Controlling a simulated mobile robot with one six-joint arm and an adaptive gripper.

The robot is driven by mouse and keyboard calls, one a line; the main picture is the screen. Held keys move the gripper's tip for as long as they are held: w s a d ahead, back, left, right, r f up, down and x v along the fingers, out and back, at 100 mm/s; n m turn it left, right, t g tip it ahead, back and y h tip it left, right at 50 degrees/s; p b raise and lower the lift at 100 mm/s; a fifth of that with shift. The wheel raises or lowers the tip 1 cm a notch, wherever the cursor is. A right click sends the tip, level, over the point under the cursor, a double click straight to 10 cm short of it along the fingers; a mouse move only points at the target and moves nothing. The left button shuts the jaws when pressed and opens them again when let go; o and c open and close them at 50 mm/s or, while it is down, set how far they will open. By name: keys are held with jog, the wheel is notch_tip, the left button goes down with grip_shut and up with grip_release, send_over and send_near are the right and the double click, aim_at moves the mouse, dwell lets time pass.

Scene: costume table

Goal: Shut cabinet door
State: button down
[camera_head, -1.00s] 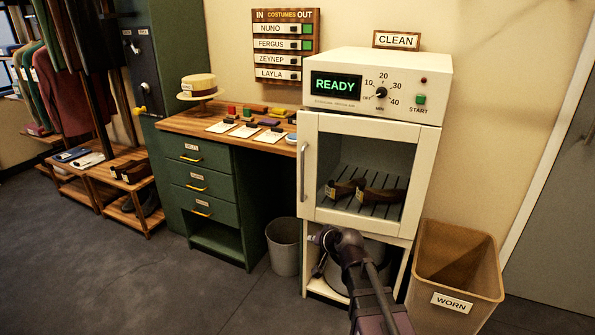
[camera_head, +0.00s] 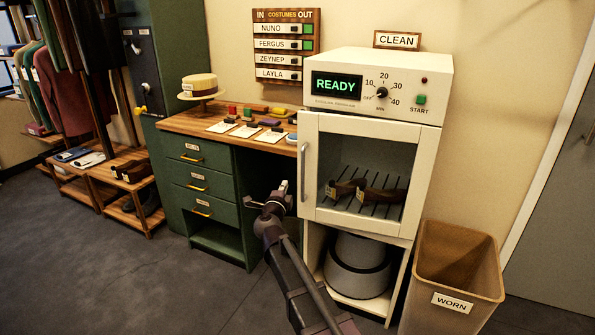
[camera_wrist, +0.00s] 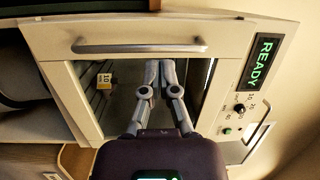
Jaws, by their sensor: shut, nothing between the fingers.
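The white cabinet door (camera_head: 312,175) has a glass pane and a vertical handle (camera_head: 303,172) on its left side. It sits flush or nearly flush with the cabinet front; I cannot tell if a small gap is left. Dark shoes on a slatted rack show through the glass. My gripper (camera_head: 282,188) is just left of the door's lower left corner in the head view, shut and empty. The wrist view is turned sideways. There the gripper fingers (camera_wrist: 159,67) point at the glass, below the long handle (camera_wrist: 140,46) in the picture.
A grey bin-like drum (camera_head: 357,265) stands on the shelf under the cabinet. A brown WORN bin (camera_head: 455,270) stands to the right. The green desk (camera_head: 200,185) is to the left. The floor in front is clear.

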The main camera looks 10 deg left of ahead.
aim_at(299, 167)
jog(key=shift+s+a+f+m+g+h, duration=0.1)
jog(key=shift+f+m+g+h, duration=0.15)
jog(key=shift+m+h, duration=0.3)
jog(key=shift+s+a+f+m+g+h, duration=0.15)
jog(key=shift+f+m+h, duration=0.15)
jog(key=shift+m+h, duration=0.25)
jog(key=shift+w+d, duration=0.1)
jog(key=shift+w, duration=0.1)
jog(key=x, duration=1.3)
jog(key=shift+w, duration=0.4)
